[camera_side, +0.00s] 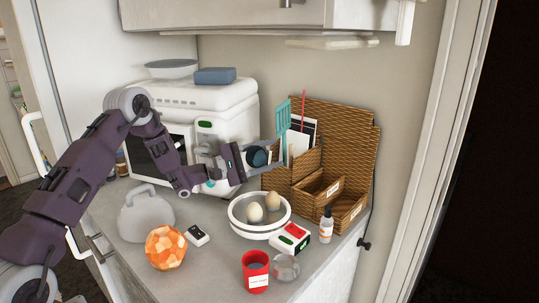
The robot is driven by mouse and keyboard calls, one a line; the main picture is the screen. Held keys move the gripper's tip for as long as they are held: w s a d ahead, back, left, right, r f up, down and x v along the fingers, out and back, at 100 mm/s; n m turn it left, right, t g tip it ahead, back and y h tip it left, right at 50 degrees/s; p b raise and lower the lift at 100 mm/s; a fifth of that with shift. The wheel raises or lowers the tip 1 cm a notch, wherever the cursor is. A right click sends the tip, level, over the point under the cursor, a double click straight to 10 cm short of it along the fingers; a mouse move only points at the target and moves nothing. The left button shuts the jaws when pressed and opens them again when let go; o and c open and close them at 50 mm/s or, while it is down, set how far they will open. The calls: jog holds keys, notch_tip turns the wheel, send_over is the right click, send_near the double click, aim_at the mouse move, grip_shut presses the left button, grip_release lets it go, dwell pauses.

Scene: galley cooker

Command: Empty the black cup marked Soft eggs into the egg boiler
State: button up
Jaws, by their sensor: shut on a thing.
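A dark round cup (257,157) is between the fingers of my gripper (262,157), above and behind the egg boiler. My gripper is shut on it. The cup looks tipped on its side, with a round end facing the camera. Any marking on it and its contents cannot be made out. The egg boiler appears to be the round white-rimmed bowl (240,226) on the counter, with two eggs (263,207) in it, one pale and one tan. The cup is apart from the bowl.
A wicker organiser (352,150) stands behind right. A red labelled cup (256,272), a clear glass object (285,267), a white-red-green box (290,238) and a bottle (326,228) stand in front and right. An orange faceted ball (166,247) and grey kettle (145,216) stand left.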

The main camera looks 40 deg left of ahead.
jog(key=shift+s+m+t+h, duration=0.1)
jog(key=shift+m+t+h, duration=0.25)
jog(key=shift+m, duration=0.35)
jog(key=shift+f, duration=0.1)
jog(key=shift+s+f+m+h, duration=0.1)
jog(key=shift+m+h, duration=0.25)
jog(key=shift+m, duration=0.15)
jog(key=shift+d+f+m+h, duration=0.1)
jog(key=shift+m+h, duration=0.2)
jog(key=shift+m, duration=0.3)
jog(key=shift+s+f+m+h, duration=0.2)
jog(key=shift+m+h, duration=0.2)
jog(key=shift+m, duration=0.2)
jog(key=shift+d+m, duration=0.1)
jog(key=shift+m, duration=0.3)
